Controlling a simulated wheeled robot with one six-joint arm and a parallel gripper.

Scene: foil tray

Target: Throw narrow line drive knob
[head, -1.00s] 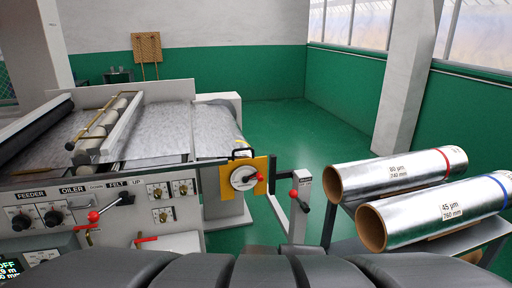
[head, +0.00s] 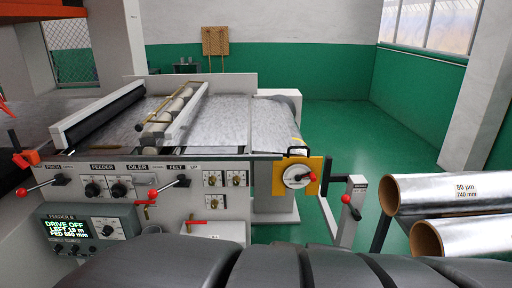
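A grey control box labelled FEEDER B (head: 88,228) is at the lower left, with a lit screen (head: 66,233) reading DRIVE OFF, LEFT 19 m and FED 860 mm or similar. A black rotary knob (head: 107,230) sits right of the screen; its small label is unreadable. I cannot tell which knob belongs to the narrow line. My gripper is not in view; only a dark part of my arm crosses the bottom.
The machine bed (head: 225,127) carries foil and rollers. A yellow plate (head: 297,177) with a round dial and red-balled handle is at its right end, beside a grey crank post (head: 352,205). Two foil rolls (head: 465,190) lie at the right. Green floor (head: 350,135) is clear behind.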

